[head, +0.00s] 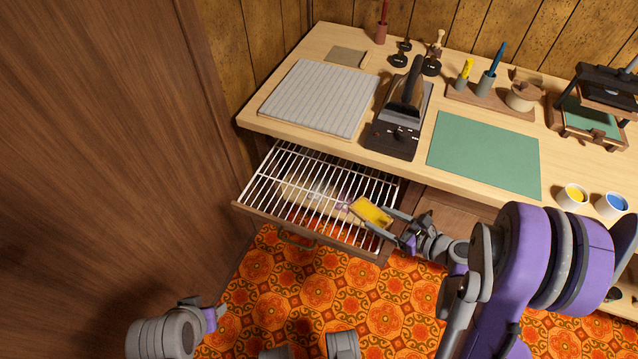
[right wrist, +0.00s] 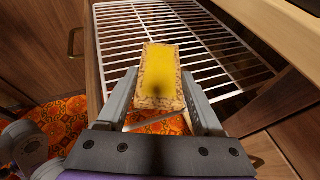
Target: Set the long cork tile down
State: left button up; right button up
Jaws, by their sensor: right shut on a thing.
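The long cork tile (head: 371,212) is a small oblong block with a yellow upper face and speckled tan cork edges. My right gripper (head: 376,220) is shut on it, one finger along each long side. The tile also shows between the fingers (right wrist: 160,95) in the right wrist view (right wrist: 158,80). It is over the front right part of a white wire rack (head: 290,188) in the pulled-out drawer. It looks held above the wires; I cannot tell the exact gap.
The worktop above the drawer bears a grey ribbed board (head: 318,97), a black-handled device (head: 400,115), a green mat (head: 484,155) and paint cups (head: 573,196). A wooden panel (head: 90,150) stands left of the drawer. Much of the rack is bare.

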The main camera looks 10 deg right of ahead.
send_over(332, 192)
jog(key=shift+s, duration=0.1)
notch_tip(332, 192, down, 4)
jog(key=shift+r+b, duration=0.15)
jog(key=shift+b, duration=0.4)
jog(key=shift+r, duration=0.1)
jog(key=o, duration=1.3)
